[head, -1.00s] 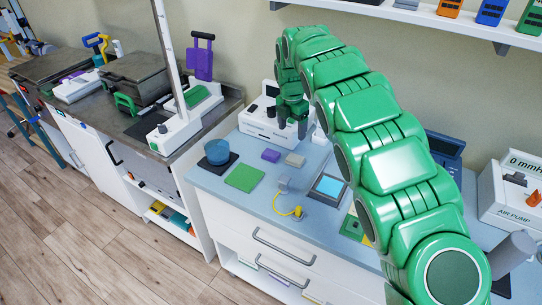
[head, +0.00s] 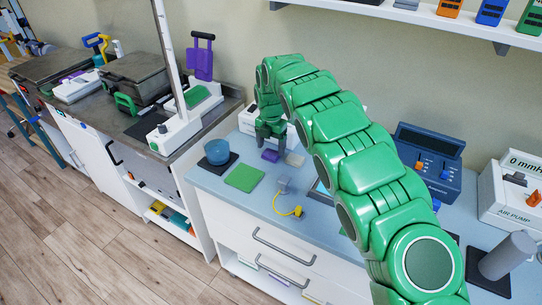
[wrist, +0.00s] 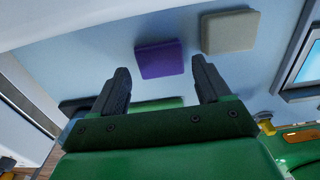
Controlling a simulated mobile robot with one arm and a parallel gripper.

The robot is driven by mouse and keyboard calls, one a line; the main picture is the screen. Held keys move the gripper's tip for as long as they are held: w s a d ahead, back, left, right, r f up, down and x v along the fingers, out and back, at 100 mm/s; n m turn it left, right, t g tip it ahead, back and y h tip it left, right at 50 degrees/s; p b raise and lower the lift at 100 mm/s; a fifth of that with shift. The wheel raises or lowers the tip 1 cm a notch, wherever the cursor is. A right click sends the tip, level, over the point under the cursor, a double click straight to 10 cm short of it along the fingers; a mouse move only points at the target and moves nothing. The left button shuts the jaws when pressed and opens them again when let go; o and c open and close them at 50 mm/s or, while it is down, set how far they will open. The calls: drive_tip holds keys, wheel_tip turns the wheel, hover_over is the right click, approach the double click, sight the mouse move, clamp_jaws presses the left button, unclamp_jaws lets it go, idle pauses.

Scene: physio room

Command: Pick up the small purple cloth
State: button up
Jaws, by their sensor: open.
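The small purple cloth (head: 270,155) is a flat square on the pale blue counter, below my gripper in the head view. In the wrist view the purple cloth (wrist: 159,59) lies ahead of and between my two dark fingers. My gripper (head: 269,142) is open and empty, with its fingers pointing down above the counter just behind the cloth. It also shows in the wrist view (wrist: 160,82). I cannot tell the exact height of the fingertips over the cloth.
A beige square (head: 294,159) lies close to the right of the cloth. A larger green square (head: 244,178) and a blue bowl (head: 217,152) on a dark mat are to the left. A white device (head: 248,116) stands behind. A yellow cord (head: 287,211) lies in front.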

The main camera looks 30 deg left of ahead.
drive_tip(key=shift+f, duration=1.35)
drive_tip(key=c, duration=0.8)
drive_tip(key=shift+r, duration=0.1)
drive_tip(key=shift+r, duration=1.55)
drive_tip(key=shift+s+d+r, duration=0.45)
drive_tip(key=shift+s+r, duration=0.05)
drive_tip(key=shift+r, duration=0.25)
drive_tip(key=s+d+r, duration=0.8)
drive_tip(key=s, duration=0.1)
drive_tip(key=shift+s, duration=0.3)
